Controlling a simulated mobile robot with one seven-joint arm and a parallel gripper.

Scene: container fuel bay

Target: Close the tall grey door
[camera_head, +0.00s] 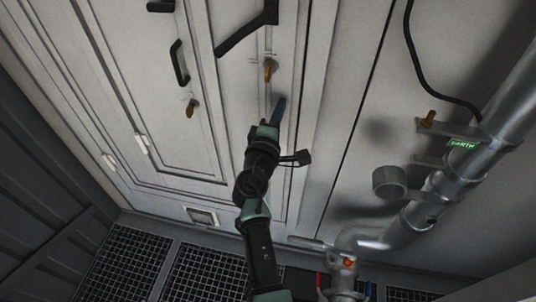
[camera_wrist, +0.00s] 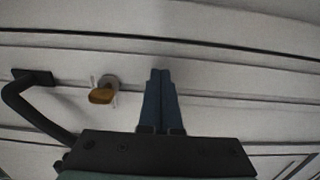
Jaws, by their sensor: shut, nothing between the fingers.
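Tall grey door panels fill the wall in the head view. The narrow middle panel (camera_head: 240,95) carries a long black lever handle (camera_head: 247,30) and an orange-brown key knob (camera_head: 269,70). The wider panel to its left (camera_head: 140,90) has a black pull handle (camera_head: 179,62) and another such knob (camera_head: 191,107). Which panel is the tall grey door, I cannot tell; both look roughly flush. My gripper (camera_head: 280,102) is shut and empty, in front of the middle panel, below its knob. In the wrist view, its fingers (camera_wrist: 160,74) point at the pale surface; contact is unclear.
A silver pipe (camera_head: 405,232) with valves and a green label (camera_head: 463,144) runs along the right, near a hanging black cable (camera_head: 412,55). Dark grating (camera_head: 130,262) covers the floor. A dark corrugated wall (camera_head: 40,190) stands at the left.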

